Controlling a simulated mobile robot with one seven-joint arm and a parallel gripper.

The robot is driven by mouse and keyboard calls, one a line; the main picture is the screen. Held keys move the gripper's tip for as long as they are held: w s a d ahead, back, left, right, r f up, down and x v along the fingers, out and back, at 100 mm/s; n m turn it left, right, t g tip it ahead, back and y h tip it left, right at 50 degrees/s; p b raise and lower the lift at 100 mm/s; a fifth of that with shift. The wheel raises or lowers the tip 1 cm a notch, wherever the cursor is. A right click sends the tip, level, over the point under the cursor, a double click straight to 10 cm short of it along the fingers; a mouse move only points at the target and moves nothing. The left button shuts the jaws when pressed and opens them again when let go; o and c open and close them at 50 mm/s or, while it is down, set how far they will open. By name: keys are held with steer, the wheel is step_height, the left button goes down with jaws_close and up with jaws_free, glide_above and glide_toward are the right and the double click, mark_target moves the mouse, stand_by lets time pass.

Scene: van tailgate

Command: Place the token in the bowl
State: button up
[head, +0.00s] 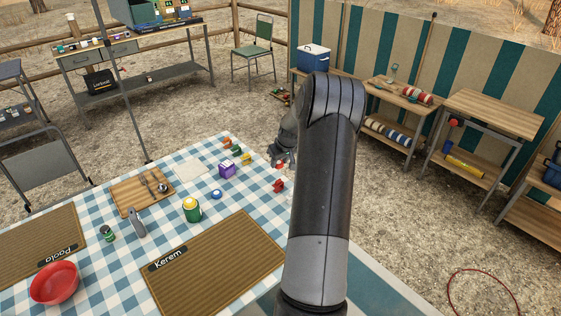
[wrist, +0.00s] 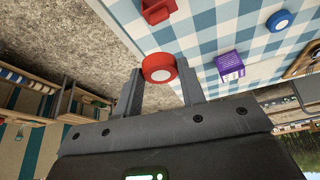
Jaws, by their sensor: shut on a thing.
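My gripper (wrist: 160,82) is shut on a round red token (wrist: 159,67) with a pale face, held between the fingertips in the wrist view. In the head view my gripper (head: 281,157) is at the far right edge of the checked table, partly hidden by my arm. The red bowl (head: 54,283) stands upright at the near left of the table in the head view, far from my gripper. I see nothing in it. The bowl is not in the wrist view. A blue round token (head: 216,194) lies on the cloth; it also shows in the wrist view (wrist: 279,20).
A purple box (head: 227,170), a green-and-yellow can (head: 192,209), a wooden tray (head: 128,190) and a red object (head: 279,185) stand on the checked cloth. Open cloth lies between the mats.

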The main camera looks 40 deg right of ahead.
steer(key=w+a+r+n+y, duration=0.15)
steer(key=w+a, duration=0.35)
steer(key=a, duration=0.8)
steer(key=w+a+n, duration=0.2)
steer(key=w+a, duration=0.4)
steer(key=a, duration=0.7)
steer(key=w+a+n, duration=0.1)
steer(key=w+a, duration=0.4)
steer(key=a, duration=0.8)
steer(key=r+n+y, duration=0.2)
steer(key=n, duration=0.3)
glide_above(65, 290)
steer(key=shift+m+g, duration=0.25)
steer(key=shift+g, duration=0.15)
steer(key=shift+f, duration=4.8)
steer(key=o, duration=1)
steer(key=shift+o, duration=0.2)
steer(key=shift+r, duration=0.1)
